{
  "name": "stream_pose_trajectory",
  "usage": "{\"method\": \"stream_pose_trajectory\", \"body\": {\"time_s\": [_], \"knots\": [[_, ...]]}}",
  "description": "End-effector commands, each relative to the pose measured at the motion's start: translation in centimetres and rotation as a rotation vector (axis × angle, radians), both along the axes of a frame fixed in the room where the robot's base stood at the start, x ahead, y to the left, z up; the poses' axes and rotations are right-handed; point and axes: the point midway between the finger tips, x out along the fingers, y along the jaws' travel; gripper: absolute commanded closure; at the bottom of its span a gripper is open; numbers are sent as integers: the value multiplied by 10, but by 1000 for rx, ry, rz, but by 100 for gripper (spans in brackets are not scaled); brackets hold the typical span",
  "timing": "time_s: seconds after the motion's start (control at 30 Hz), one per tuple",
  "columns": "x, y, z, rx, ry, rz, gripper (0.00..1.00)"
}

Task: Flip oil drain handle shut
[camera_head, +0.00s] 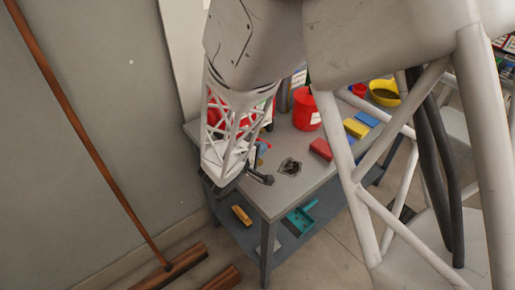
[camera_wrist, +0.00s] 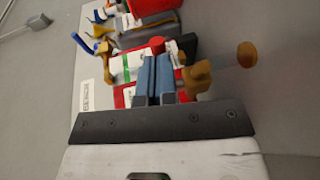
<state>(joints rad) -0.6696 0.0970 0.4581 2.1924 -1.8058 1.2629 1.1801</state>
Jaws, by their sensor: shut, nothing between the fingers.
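My gripper shows in the wrist view (camera_wrist: 154,68) with its two blue-grey fingers shut together and nothing between them. Past the fingers is a red and white unit with a green stripe (camera_wrist: 128,66), partly hidden by them. Brown knob-like parts (camera_wrist: 247,54) stand to the right of the fingers, one close beside them. I cannot tell which part is the oil drain handle, or whether the fingers touch anything. In the head view my arm covers much of the red and white machine (camera_head: 262,112) at the table's left end.
The grey table (camera_head: 312,178) holds a red bucket (camera_head: 306,110), a red block (camera_head: 321,149), a yellow block (camera_head: 356,128) and a yellow bowl (camera_head: 384,93). A teal dustpan (camera_head: 301,219) lies on the lower shelf. A broom (camera_head: 92,133) leans at the left wall.

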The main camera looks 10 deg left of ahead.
Motion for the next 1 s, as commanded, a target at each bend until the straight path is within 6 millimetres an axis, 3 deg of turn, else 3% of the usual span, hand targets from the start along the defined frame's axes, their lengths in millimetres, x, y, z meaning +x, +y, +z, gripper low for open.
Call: {"method": "stream_pose_trajectory", "body": {"time_s": [0.47, 1.0], "knots": [[7, -11, 0, 0, 0, 192, 100], [21, -24, 0, 1, -1, 186, 100]]}}
